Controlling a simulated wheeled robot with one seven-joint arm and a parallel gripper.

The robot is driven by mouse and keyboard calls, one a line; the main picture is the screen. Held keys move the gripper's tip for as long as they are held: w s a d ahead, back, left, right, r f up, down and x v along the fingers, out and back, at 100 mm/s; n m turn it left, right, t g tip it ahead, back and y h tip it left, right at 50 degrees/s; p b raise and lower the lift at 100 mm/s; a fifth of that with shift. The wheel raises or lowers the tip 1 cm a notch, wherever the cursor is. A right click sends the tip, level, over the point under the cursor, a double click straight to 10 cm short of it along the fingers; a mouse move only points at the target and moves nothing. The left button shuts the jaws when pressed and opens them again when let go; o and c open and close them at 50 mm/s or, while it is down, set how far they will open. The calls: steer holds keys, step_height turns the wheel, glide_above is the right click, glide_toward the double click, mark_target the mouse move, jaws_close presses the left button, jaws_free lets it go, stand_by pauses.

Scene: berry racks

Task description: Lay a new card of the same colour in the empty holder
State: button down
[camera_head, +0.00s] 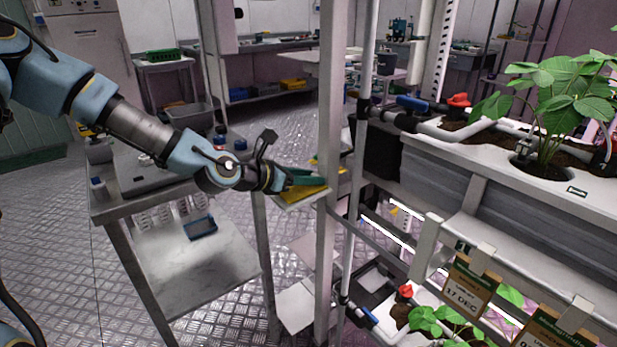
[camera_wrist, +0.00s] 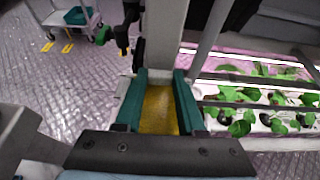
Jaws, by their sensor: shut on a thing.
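My gripper (camera_head: 290,184) is at the left side of a pale upright post in the head view, its teal fingers shut on a flat yellow card (camera_head: 305,192). In the wrist view the yellow card (camera_wrist: 158,112) lies between the two teal fingers (camera_wrist: 158,85). A pale, flat surface shows just under the card in the head view; I cannot tell whether they touch. On the rack at right hang a brown and green card (camera_head: 466,290) reading "17 DEC" and a similar card (camera_head: 556,330), cut off by the frame.
The rack's upright post (camera_head: 327,120) stands close to my gripper. White planters (camera_head: 480,133) with leafy plants fill the right side. A metal trolley (camera_head: 165,200) with a small blue tray (camera_head: 200,228) on its lower shelf is at left. Checkered floor lies open behind.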

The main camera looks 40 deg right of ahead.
steer(key=c, duration=0.5)
jaws_free()
steer(key=shift+f, duration=0.2)
steer(key=shift+w+a+r, duration=0.1)
steer(key=shift+a+r, duration=0.1)
steer(key=shift+a, duration=0.3)
steer(key=v, duration=0.3)
steer(key=p+v, duration=0.1)
steer(key=v, duration=0.5)
steer(key=shift+a+r+p, duration=0.15)
steer(key=shift+r+p, duration=0.2)
steer(key=shift+r, duration=0.15)
steer(key=shift+a+p, duration=0.8)
steer(key=shift+p, duration=0.25)
